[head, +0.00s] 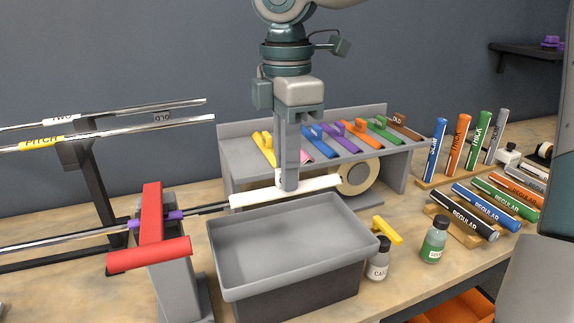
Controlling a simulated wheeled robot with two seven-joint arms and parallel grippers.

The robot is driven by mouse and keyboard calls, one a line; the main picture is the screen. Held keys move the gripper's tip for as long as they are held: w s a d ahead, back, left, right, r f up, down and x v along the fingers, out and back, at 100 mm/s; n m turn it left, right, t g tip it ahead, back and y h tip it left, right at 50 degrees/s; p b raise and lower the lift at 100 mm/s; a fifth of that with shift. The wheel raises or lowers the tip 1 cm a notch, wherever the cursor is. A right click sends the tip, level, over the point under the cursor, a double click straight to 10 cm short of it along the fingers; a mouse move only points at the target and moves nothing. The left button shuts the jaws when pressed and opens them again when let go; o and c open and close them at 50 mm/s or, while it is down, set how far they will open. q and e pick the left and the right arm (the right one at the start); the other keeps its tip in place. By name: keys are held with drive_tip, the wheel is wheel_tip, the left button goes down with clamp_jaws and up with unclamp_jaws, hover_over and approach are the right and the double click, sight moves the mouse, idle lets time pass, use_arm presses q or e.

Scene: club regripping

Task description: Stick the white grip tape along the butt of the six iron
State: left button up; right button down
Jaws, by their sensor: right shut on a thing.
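A club shaft (58,241) comes in from the left and passes through a clamp (172,250) with purple pads and a red handle. Its label is not readable, so I cannot tell that it is the six iron. Right of the clamp, its butt end meets a white strip (250,199), the grip tape, which lies above the back of the grey tray. My right gripper (289,187) points straight down and is shut on the white strip near its middle. The fingers hide part of the strip. I cannot tell how closely it lies on the shaft. My left gripper is not in view.
A grey tray (291,226) stands below the strip. A tape roll (359,178) stands behind. Coloured tools lie on a grey rack (400,142). Bottles (434,243) and grips (463,216) stand at right. Two clubs (128,131) rest on a black stand at left.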

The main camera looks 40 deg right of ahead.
drive_tip(key=shift+f, duration=0.2)
drive_tip(key=c, duration=1.7)
unclamp_jaws()
drive_tip(key=shift+c, duration=0.2)
wheel_tip(320, 180, up, 17)
drive_tip(key=shift+r, duration=0.2)
